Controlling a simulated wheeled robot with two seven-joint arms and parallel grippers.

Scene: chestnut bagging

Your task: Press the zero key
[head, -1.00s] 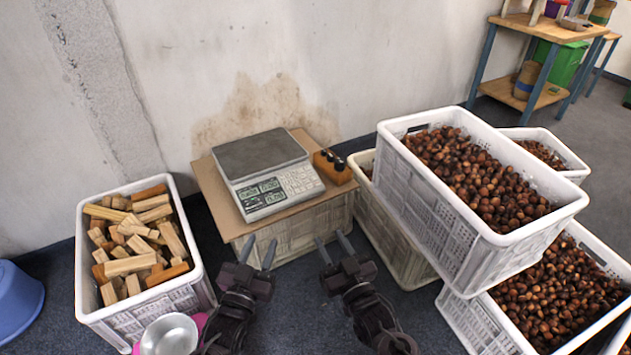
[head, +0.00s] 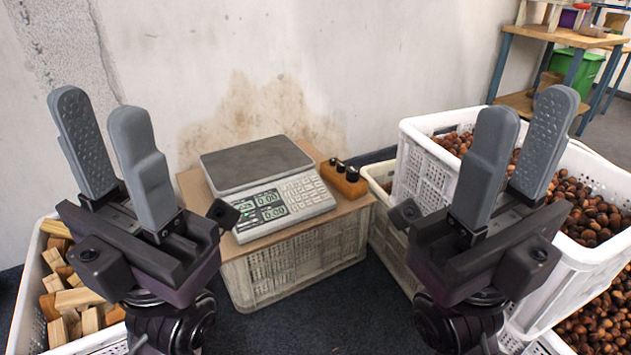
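The grey weighing scale (head: 262,165) stands on a board on an upturned-looking white crate, in the middle of the head view. Its display reads zeros, and its keypad (head: 303,190) is on the right of the front panel. The zero key itself is too small to tell apart. My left gripper (head: 108,150) is raised at the left, open and empty, its fingers pointing up. My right gripper (head: 515,145) is raised at the right, open and empty, in front of the chestnut crate. Neither gripper touches the scale.
A wooden block with black weights (head: 343,178) stands right of the scale. A white crate of wood pieces (head: 28,262) is at left. White crates of chestnuts (head: 408,130) are stacked at right. A workbench (head: 560,36) stands at the back right. Dark floor (head: 320,312) lies clear between my grippers.

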